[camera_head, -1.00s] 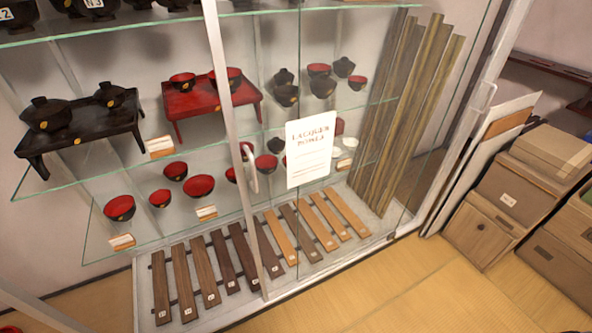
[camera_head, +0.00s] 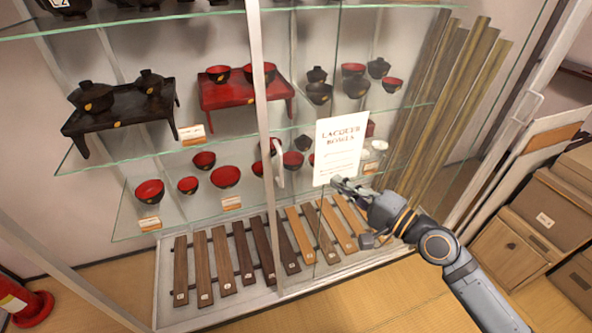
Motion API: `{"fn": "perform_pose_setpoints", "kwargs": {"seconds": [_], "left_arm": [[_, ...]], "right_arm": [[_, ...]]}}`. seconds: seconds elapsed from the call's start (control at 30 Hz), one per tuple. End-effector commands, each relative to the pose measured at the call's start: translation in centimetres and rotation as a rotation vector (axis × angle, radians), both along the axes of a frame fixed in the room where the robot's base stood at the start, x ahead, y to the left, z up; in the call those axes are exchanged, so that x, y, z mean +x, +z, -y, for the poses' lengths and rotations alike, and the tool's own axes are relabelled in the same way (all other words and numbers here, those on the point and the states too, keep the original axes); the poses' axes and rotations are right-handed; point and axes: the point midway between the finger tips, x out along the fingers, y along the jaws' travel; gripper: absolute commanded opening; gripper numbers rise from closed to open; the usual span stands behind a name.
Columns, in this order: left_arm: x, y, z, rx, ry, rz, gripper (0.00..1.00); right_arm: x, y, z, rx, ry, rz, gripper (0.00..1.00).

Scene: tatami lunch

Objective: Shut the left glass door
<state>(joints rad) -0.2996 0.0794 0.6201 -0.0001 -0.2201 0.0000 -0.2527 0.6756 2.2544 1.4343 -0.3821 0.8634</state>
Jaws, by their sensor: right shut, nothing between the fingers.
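The cabinet's glass front has a pale upright frame (camera_head: 258,80) near the middle, with a white handle (camera_head: 278,166) just to its right. This looks like the edge of the left glass door; clear glass makes the pane's extent hard to tell. Shelves left of the upright look uncovered. My right gripper (camera_head: 338,184) is shut and empty, in front of the glass by the lower edge of a white sign (camera_head: 340,148). It is right of the handle and apart from it. My left gripper is out of view.
Another handle (camera_head: 528,106) is on the right-hand frame. Lacquer bowls, trays and wooden slats fill the cabinet. Boxes (camera_head: 510,250) stand at the right. A red object (camera_head: 30,308) is at the lower left. The tatami (camera_head: 370,305) in front is clear.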

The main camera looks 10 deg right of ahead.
Motion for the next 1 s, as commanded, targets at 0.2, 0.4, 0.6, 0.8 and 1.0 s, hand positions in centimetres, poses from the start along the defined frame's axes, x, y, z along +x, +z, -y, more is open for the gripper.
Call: {"fn": "perform_pose_setpoints", "kwargs": {"seconds": [0.2, 0.4, 0.6, 0.8, 1.0], "left_arm": [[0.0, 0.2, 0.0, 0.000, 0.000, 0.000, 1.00], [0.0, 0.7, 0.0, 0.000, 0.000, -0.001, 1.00], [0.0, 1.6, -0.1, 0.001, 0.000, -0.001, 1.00], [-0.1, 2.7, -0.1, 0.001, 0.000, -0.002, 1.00], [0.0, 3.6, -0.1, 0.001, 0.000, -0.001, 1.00]], "right_arm": [[1.0, 0.1, -0.4, 0.004, -0.008, 0.005, 0.00], [2.9, 0.2, -2.0, 0.007, -0.009, 0.003, 0.00], [5.6, 0.3, -4.2, 0.006, -0.007, 0.003, 0.00], [7.6, 0.3, -7.1, 0.004, -0.003, -0.001, 0.00], [6.5, 0.1, -9.2, 0.001, -0.004, 0.001, 0.00]]}}
